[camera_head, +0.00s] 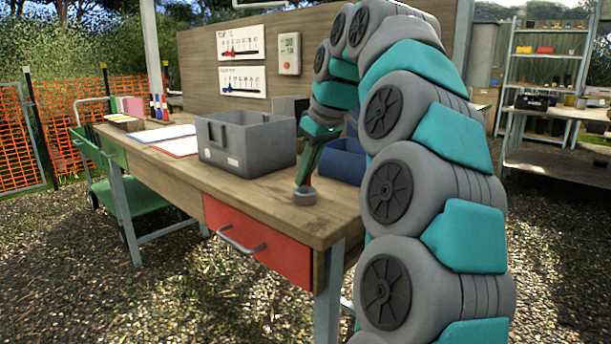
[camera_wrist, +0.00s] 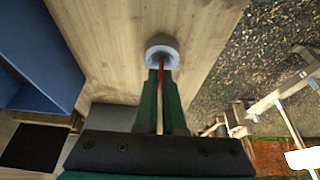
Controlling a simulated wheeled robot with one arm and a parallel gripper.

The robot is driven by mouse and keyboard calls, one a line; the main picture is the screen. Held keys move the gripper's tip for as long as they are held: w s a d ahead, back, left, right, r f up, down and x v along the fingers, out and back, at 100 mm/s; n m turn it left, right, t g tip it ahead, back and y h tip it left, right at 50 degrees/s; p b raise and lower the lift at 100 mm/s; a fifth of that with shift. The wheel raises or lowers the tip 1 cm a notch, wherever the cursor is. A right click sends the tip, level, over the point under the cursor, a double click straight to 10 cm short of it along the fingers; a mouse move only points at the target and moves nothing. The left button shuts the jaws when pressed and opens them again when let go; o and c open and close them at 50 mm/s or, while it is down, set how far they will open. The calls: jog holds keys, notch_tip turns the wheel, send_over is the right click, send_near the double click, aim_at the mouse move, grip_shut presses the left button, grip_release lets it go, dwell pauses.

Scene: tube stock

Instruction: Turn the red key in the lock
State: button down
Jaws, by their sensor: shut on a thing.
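The lock is a round grey cylinder (camera_head: 305,197) standing on the workbench near its front right corner. It also shows in the wrist view (camera_wrist: 162,44). My gripper (camera_head: 303,181) points down at it from above, with its green fingers close to the lock's top. In the wrist view my gripper (camera_wrist: 160,76) is shut on the red key (camera_wrist: 161,84), which shows as a thin red strip between the fingers. The key's tip meets the lock's face, but how deep it sits is hidden. The key cannot be made out in the head view.
The wooden workbench (camera_head: 262,190) has a grey bin (camera_head: 245,150) left of my gripper and a blue bin (camera_head: 345,163) behind it; the blue bin (camera_wrist: 40,60) is at left in the wrist view. A red drawer (camera_head: 255,240) is below. The bench edge is close to the lock.

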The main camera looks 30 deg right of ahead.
jog(key=c, duration=0.9)
grip_release()
jog(key=shift+c, duration=0.2)
